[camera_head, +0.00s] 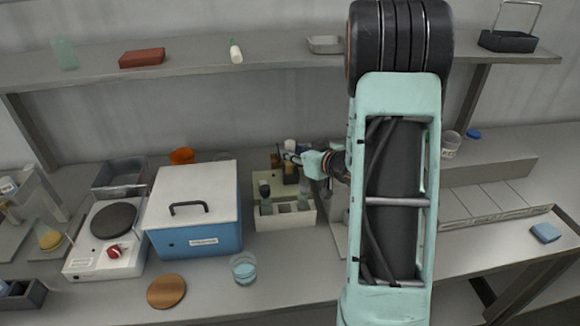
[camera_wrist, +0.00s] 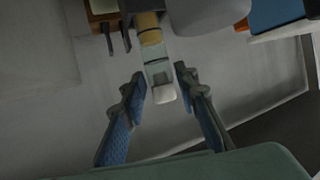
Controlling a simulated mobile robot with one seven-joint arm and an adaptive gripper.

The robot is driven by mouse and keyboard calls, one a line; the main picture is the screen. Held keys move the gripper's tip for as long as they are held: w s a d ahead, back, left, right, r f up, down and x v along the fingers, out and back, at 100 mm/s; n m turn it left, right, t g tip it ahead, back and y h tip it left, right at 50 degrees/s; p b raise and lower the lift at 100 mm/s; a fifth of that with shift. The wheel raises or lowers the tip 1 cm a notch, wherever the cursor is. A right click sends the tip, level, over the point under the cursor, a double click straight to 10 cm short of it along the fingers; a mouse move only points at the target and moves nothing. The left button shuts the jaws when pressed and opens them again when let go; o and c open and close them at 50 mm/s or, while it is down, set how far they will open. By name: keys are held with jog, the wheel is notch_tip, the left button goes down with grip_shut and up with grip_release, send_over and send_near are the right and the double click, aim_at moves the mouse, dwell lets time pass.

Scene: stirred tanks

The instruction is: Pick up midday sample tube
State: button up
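In the wrist view, a slim tube-like thing with a yellow band (camera_wrist: 150,36), a clear greyish part and a white end (camera_wrist: 165,94) lies between the fingers of my gripper (camera_wrist: 159,80). The fingers are open, with a visible gap on each side of it. I cannot read a label that names it the midday sample tube. In the head view, my gripper (camera_head: 284,153) reaches left over the back of a cream rack (camera_head: 285,220). Dark-capped tubes (camera_head: 265,190) stand at the rack's left. My arm hides part of the bench to the right.
A blue box with a white lid (camera_head: 195,240) stands close left of the rack. A hot plate (camera_head: 105,252) is further left. A glass dish (camera_head: 243,270) and a brown disc (camera_head: 167,291) lie in front. A shelf (camera_head: 200,68) runs above the bench.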

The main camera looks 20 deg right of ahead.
grip_shut()
